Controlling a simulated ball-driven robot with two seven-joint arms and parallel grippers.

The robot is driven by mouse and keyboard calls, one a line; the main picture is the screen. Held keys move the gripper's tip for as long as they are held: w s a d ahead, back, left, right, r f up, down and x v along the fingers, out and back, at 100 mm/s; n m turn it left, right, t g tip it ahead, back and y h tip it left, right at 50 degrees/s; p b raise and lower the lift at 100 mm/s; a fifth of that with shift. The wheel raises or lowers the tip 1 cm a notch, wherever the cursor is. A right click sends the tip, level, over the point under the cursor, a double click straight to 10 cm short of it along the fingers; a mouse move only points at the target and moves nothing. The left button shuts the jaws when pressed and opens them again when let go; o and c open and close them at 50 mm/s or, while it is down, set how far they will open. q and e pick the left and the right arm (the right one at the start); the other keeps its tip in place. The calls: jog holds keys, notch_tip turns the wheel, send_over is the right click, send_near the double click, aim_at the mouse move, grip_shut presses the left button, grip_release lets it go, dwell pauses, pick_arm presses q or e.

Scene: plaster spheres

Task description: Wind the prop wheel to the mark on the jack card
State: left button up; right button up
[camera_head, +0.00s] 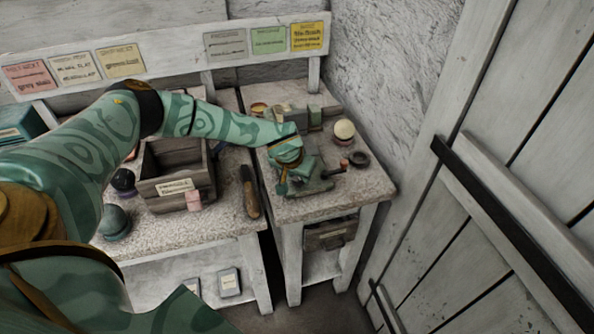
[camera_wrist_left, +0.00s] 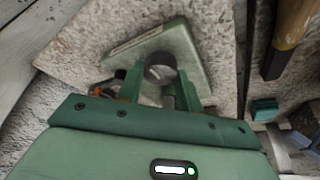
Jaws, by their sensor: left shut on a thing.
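My left gripper (camera_head: 286,178) reaches down over the right-hand bench onto a green metal jack (camera_head: 316,186). In the left wrist view the fingers (camera_wrist_left: 160,92) are shut around a grey round piece (camera_wrist_left: 160,67), which seems to be the prop wheel, above the jack's green plate (camera_wrist_left: 186,48). The wheel's mark is not readable, and the gripper hides most of the wheel in the head view. Several cards hang on the rail, among them a green one (camera_head: 268,40) and a yellow one (camera_head: 307,36); I cannot tell which is the jack card. My right gripper is not in view.
A cream ball (camera_head: 344,130) and a dark ring (camera_head: 359,159) stand right of the jack. A wooden-handled tool (camera_head: 250,191) lies on the left bench beside a wooden crate (camera_head: 154,193). A gap separates the benches. A plank door (camera_head: 480,180) is at right.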

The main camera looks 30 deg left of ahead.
pick_arm(q)
jog(key=shift+m, duration=0.3)
jog(key=o, duration=1)
jog(key=p+v, duration=0.4)
jog(key=v, duration=1.2)
jog(key=shift+a+p, duration=0.15)
jog(key=shift+p, duration=0.25)
jog(key=shift+r, duration=0.15)
